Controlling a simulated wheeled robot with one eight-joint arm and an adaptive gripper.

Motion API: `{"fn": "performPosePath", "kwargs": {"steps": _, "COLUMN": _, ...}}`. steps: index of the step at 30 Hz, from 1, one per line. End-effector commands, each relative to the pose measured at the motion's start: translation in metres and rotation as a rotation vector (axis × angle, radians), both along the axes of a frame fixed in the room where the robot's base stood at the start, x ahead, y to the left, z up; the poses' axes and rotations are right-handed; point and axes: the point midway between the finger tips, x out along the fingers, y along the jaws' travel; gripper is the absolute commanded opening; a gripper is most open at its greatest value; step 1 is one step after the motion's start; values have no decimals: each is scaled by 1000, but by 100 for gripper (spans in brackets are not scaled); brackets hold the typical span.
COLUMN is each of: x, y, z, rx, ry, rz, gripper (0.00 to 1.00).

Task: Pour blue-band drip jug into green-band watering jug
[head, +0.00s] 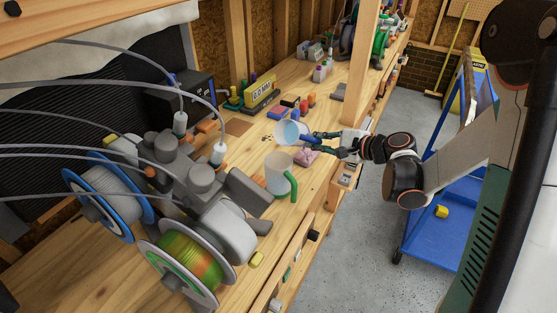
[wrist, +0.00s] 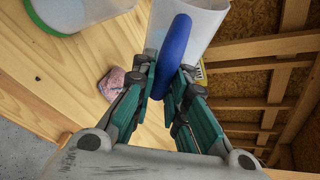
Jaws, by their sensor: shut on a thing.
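The blue-band drip jug (head: 288,131) is whitish with a blue handle (wrist: 176,50), and pale blue shows at its mouth in the head view. My gripper (head: 314,140) is shut on that handle, one finger on each side in the wrist view (wrist: 166,82). The jug looks tilted; whether its base touches the bench is unclear. The green-band watering jug (head: 277,174) is pale with a green handle (head: 293,187) and stands upright on the bench, just nearer than the held jug. Part of it shows at the wrist view's upper left (wrist: 85,10).
A pink block (head: 307,157) lies close below my gripper. A grey printer (head: 200,185) with spools stands left of the green-band jug. Small bottles and a yellow label box (head: 262,92) sit behind. A wooden post (head: 358,65) rises beyond my gripper.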

Motion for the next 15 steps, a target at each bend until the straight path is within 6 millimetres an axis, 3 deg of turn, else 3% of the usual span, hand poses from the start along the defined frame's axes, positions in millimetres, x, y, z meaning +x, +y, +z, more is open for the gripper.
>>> {"fn": "performPosePath", "kwargs": {"steps": 15, "x": 0, "y": 0, "z": -2, "rx": -37, "ry": -59, "rz": -1, "gripper": 0}}
